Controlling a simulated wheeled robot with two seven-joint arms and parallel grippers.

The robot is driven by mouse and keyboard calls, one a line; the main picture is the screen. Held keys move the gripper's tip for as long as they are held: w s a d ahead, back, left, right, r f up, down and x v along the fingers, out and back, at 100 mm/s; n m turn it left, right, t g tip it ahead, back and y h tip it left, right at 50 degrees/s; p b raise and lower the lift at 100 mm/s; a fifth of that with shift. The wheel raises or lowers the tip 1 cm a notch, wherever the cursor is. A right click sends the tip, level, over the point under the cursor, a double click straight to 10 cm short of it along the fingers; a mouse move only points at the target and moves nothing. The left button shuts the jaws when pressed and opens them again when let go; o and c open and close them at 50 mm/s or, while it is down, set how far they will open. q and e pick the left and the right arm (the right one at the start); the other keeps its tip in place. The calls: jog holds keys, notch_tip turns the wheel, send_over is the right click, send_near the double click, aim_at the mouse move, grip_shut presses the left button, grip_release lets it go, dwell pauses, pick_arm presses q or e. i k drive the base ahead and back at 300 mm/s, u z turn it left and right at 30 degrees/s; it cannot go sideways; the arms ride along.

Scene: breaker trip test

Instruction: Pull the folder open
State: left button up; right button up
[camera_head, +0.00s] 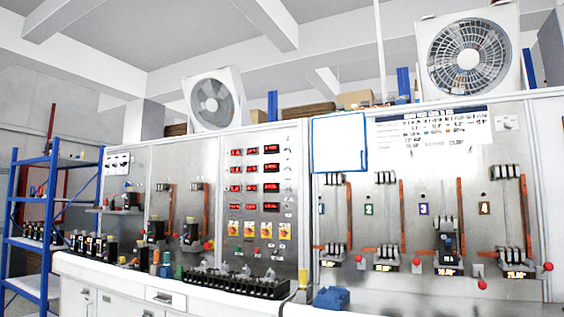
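What looks like the folder (340,144), a white panel with a blue border, is in the head view on the upper front of the test bench, right of centre. It appears flat and closed against the panel, left of a white printed chart (432,143). A small mark shows near its right edge, too small to make out. Neither my left nor my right gripper is in view, and nothing touches the folder.
The bench's counter (180,287) runs along the front, with a black terminal strip (235,284) and a blue block (331,298) on it. Breakers and red-knobbed levers (482,285) stick out at the right. A blue shelf rack (45,215) stands at the left.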

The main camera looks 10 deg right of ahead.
aim_at(340, 142)
jog(key=u, duration=0.45)
jog(key=i, duration=0.95)
jog(key=z, duration=0.5)
jog(key=i, duration=0.6)
jog(key=z, duration=0.55)
